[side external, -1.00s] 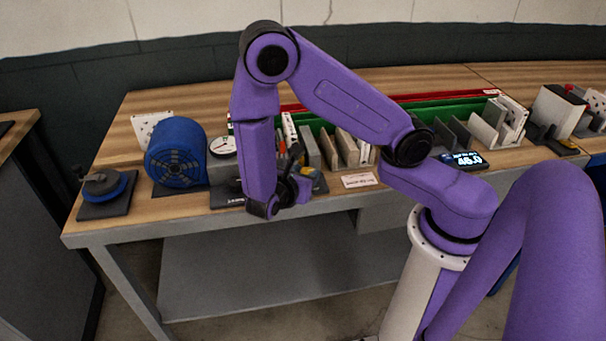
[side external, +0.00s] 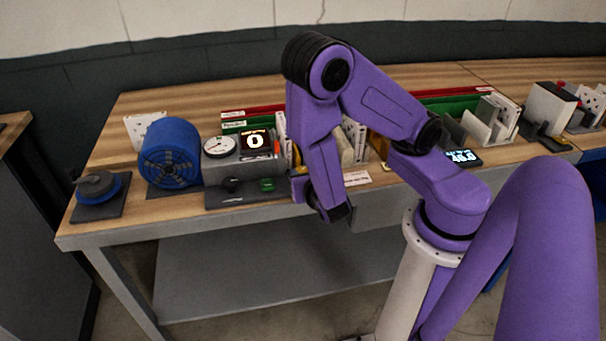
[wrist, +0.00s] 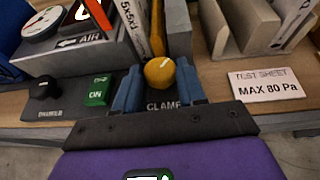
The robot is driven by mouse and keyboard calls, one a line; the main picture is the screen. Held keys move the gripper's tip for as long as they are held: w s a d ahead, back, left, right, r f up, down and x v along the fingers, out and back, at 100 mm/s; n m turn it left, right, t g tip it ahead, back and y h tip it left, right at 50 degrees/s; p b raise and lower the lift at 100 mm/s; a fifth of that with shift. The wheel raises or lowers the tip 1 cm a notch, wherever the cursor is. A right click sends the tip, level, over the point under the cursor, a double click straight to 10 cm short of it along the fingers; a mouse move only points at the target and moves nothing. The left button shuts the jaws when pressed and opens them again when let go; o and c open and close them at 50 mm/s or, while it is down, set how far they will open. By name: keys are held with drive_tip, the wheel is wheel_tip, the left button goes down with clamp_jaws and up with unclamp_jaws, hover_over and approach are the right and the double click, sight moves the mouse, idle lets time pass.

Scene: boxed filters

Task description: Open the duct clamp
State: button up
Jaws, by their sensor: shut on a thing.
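The clamp control is a round yellow knob (wrist: 159,72) with a pale pointer mark, behind the word CLAMP in the wrist view. My gripper (wrist: 160,80) has its two blue fingers on either side of the knob and is shut on it. A yellow bar (wrist: 157,30) stands upright behind the knob, beside a white 5x5x5 box (wrist: 132,25). In the side view the knob and fingertips are hidden behind my arm.
Left of the knob are a green ON switch (wrist: 97,92) and a black dial (wrist: 44,88). A grey gauge box (side external: 225,172) shows a display (side external: 254,141) reading 0. A blue blower (side external: 170,153) stands further left. A MAX 80 Pa card (wrist: 264,88) lies to the right.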

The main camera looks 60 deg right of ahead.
drive_tip(key=shift+s+d+n+t+y, duration=0.1)
drive_tip(key=shift+d+n+t+y, duration=0.1)
drive_tip(key=shift+n+t+y, duration=0.55)
drive_tip(key=shift+s+d+n+t+y, duration=0.15)
drive_tip(key=shift+n+t+y, duration=0.3)
drive_tip(key=shift+n+y, duration=0.45)
drive_tip(key=shift+w+n+y, duration=0.1)
drive_tip(key=shift+n+y, duration=0.25)
drive_tip(key=o, duration=0.8)
drive_tip(key=shift+c, duration=0.2)
drive_tip(key=shift+w+a+m+g+h, duration=0.1)
drive_tip(key=shift+a+m+g+h, duration=0.1)
drive_tip(key=shift+m+h, duration=0.35)
drive_tip(key=shift+a+m+g+h, duration=0.1)
drive_tip(key=shift+m+g+h, duration=0.1)
drive_tip(key=shift+m+h, duration=0.3)
drive_tip(key=shift+h, duration=0.25)
drive_tip(key=shift+w+a+m+g+h, duration=0.1)
drive_tip(key=shift+m+g+h, duration=0.8)
drive_tip(key=shift+m, duration=0.25)
drive_tip(key=shift+w+m+g+h, duration=0.1)
drive_tip(key=shift+m+g+h, duration=0.3)
drive_tip(key=shift+m+g, duration=0.1)
